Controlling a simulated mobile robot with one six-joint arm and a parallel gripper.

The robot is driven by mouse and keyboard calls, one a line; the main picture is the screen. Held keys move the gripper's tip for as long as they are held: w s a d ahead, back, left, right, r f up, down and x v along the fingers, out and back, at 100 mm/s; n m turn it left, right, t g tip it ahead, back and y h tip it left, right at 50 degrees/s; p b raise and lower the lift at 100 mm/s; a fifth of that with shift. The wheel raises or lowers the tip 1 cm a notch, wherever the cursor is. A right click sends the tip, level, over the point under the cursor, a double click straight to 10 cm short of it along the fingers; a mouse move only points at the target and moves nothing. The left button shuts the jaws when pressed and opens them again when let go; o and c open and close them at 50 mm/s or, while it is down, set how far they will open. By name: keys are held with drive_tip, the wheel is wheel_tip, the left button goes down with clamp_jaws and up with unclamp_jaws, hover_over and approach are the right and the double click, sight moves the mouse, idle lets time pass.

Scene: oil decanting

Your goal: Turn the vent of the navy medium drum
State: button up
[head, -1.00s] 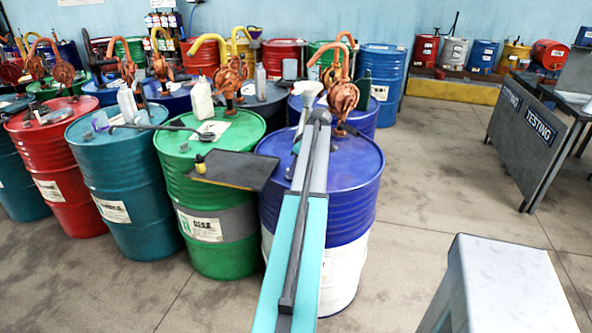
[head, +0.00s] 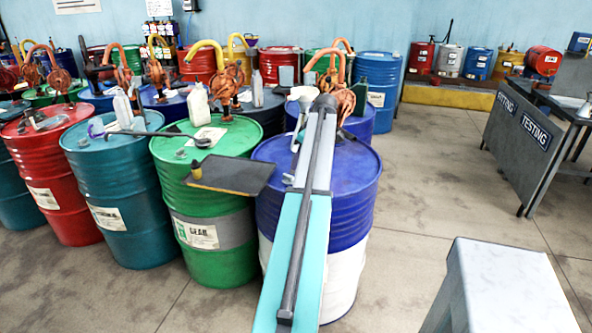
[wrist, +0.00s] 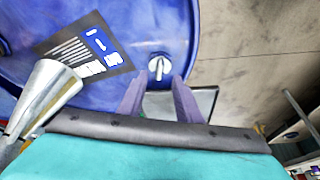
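In the wrist view a blue drum top (wrist: 120,25) fills the upper left, with a dark printed label (wrist: 90,48) on it. A small pale vent (wrist: 158,66) with an upright tab sits near its rim. My gripper (wrist: 158,84) has its two purple fingers apart, empty, with the vent just beyond and between the tips. I cannot tell whether they touch it. In the head view my arm reaches over a blue drum with a white lower band (head: 345,215); another navy drum (head: 362,124) stands behind. My gripper is hidden there behind the arm.
A metal funnel (wrist: 42,97) stands close left of my gripper. An orange pump (head: 345,98) rises just beyond my arm's end. A green drum (head: 215,245) with a dark tray (head: 232,174) stands left. Open floor (head: 440,170) lies right, with a grey stand (head: 510,285) in front.

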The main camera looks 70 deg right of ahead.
drive_tip(key=b+v, duration=0.1)
drive_tip(key=v, duration=0.5)
drive_tip(key=shift+r, duration=0.25)
drive_tip(key=shift+s, duration=0.2)
